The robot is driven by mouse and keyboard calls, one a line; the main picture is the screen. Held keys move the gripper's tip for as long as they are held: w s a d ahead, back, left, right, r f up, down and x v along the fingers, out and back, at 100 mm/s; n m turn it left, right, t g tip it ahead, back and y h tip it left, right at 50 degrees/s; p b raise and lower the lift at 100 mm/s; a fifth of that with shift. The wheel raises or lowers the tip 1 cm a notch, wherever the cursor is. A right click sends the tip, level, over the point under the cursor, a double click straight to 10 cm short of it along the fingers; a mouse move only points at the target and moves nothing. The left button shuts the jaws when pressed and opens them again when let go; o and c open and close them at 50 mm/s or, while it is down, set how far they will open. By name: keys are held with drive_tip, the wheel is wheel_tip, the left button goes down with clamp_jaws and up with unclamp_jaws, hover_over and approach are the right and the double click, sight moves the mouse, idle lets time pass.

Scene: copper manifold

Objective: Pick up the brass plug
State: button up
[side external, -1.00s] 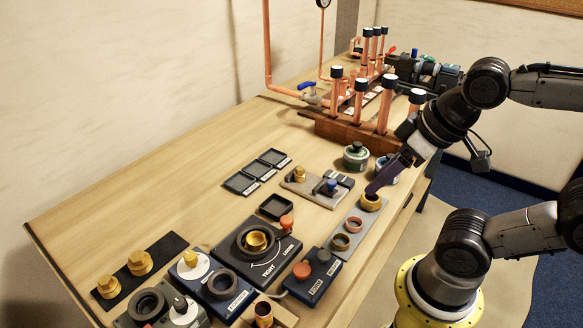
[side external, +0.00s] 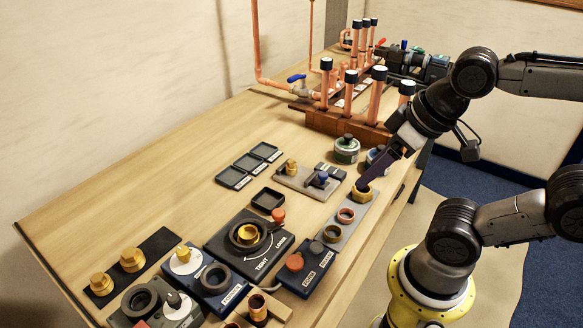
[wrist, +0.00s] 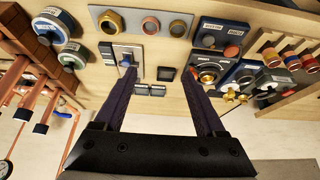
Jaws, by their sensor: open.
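Several brass pieces are in view, and I cannot tell for sure which is the plug. Two brass hex pieces (side external: 101,284) (side external: 132,259) sit on a black mat at the left of the side view. A brass hex ring (side external: 361,194) sits at the far end of a grey strip; it also shows in the wrist view (wrist: 110,22). A small brass fitting (side external: 291,167) stands on a grey plate. My gripper (side external: 363,184) appears close to the brass hex ring in the side view. In the wrist view my gripper (wrist: 159,76) is open with nothing between its fingers.
A copper pipe manifold on a wooden block (side external: 352,124) stands at the back right. A tight/loose dial plate (side external: 252,245), a blue button box (side external: 306,270) and several black trays (side external: 249,163) occupy the bench (side external: 160,190). The bench's left side is largely clear.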

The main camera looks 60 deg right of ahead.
drive_tip(key=w+d+r+g, duration=0.2)
drive_tip(key=w+r, duration=0.5)
drive_tip(key=w, duration=0.4)
drive_tip(key=m+g, duration=0.1)
drive_tip(key=g, duration=0.2)
hover_over(291, 161)
wheel_tip(291, 161, down, 6)
drive_tip(key=shift+g, duration=0.3)
drive_tip(key=f, duration=0.9)
drive_tip(key=shift+s+d+f, duration=0.1)
drive_tip(key=shift+s+d, duration=0.05)
drive_tip(key=shift+s, duration=0.05)
drive_tip(key=shift+w+f, duration=0.15)
drive_tip(key=shift+f, duration=3)
clamp_jaws()
